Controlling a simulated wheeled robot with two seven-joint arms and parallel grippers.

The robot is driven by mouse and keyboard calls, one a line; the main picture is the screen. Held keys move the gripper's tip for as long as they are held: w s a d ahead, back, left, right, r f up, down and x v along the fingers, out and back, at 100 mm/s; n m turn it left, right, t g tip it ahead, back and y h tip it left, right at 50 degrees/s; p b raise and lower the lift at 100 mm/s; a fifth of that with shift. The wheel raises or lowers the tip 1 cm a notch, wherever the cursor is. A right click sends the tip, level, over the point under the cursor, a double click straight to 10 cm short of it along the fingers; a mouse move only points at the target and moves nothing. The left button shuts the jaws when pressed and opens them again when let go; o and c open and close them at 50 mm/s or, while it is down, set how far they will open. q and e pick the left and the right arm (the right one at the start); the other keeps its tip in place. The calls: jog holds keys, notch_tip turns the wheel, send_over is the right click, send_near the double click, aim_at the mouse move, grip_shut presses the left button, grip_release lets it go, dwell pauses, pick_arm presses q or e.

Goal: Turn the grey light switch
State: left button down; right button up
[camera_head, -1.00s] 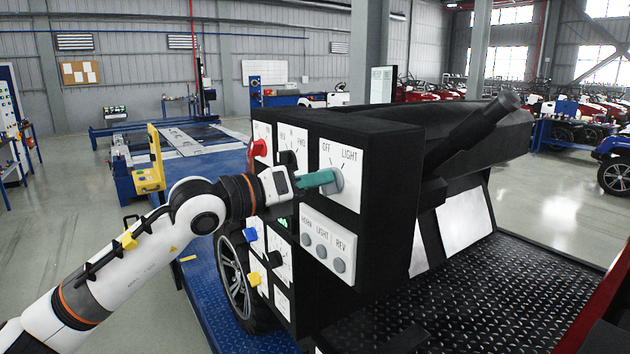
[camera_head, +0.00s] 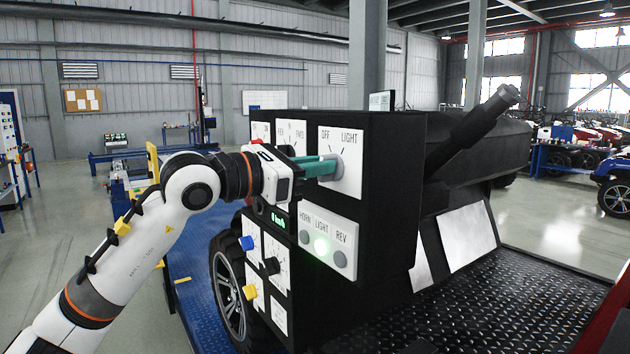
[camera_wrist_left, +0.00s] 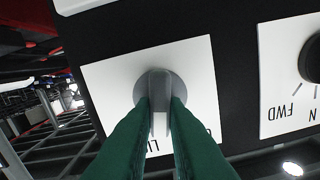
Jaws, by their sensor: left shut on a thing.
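The grey light switch (camera_head: 338,166) is a round knob on the white OFF/LIGHT plate (camera_head: 352,187), on the upper front of the black console. My left gripper (camera_head: 332,168) has its green fingers shut on the switch's raised grip from the left. In the left wrist view the grey switch (camera_wrist_left: 156,82) sits between the two green fingertips (camera_wrist_left: 160,104). The fingers cover part of the switch and the plate's lettering. Below, the middle lamp (camera_head: 321,246) under the word LIGHT glows pale green. My right gripper is out of view.
The HORN lamp (camera_head: 305,237) and REV lamp (camera_head: 340,259) are unlit. A blue knob (camera_head: 247,243), a black knob (camera_head: 271,266) and a yellow knob (camera_head: 250,292) lie lower left. A black lever (camera_head: 475,130) rises at right. The FWD plate (camera_wrist_left: 290,80) is beside the switch.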

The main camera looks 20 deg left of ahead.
pick_arm(q)
jog(key=shift+d+m+b, duration=0.1)
jog(key=shift+m+b, duration=0.65)
jog(key=shift+m, duration=0.85)
jog(key=c, duration=1.4)
grip_release()
jog(key=shift+c, duration=0.2)
jog(key=b+v, duration=0.3)
jog(key=v, duration=0.9)
jog(key=shift+b, duration=0.3)
